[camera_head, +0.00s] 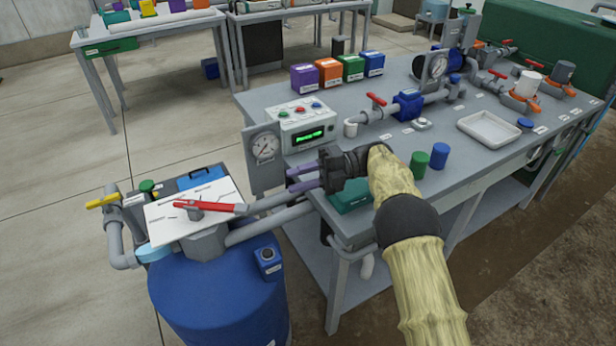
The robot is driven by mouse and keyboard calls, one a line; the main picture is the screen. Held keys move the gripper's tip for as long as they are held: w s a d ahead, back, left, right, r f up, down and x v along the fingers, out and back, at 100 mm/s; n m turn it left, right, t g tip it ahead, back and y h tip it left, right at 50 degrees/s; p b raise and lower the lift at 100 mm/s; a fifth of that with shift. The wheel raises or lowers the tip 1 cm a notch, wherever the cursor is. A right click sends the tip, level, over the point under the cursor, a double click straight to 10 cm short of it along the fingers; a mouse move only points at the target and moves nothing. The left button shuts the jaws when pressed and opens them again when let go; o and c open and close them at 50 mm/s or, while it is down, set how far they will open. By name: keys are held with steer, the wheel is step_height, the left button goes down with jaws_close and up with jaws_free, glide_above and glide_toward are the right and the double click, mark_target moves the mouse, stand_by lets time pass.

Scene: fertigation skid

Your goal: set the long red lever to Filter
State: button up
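The long red lever (212,207) lies over a white label plate (164,222) on top of the blue tank (215,300). It runs from a grey hub at its left to a free end at the right, toward the grey pipe. The plate's markings are too small to read, so I cannot tell which setting the lever points at. My gripper (290,180) is to the right of the lever and above it in the picture, pointing left. Its two purple fingers are apart with nothing visible between them. It is clear of the lever.
A pressure gauge panel (264,147) stands just beyond my gripper. A yellow-handled valve (103,201) is left of the plate. The grey workbench (460,165) carries a control box (303,124), coloured boxes, valves and a white tray (489,129). Open floor lies left of the tank.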

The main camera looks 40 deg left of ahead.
steer(key=shift+v, duration=1)
steer(key=shift+f+b, duration=0.15)
steer(key=shift+b, duration=0.15)
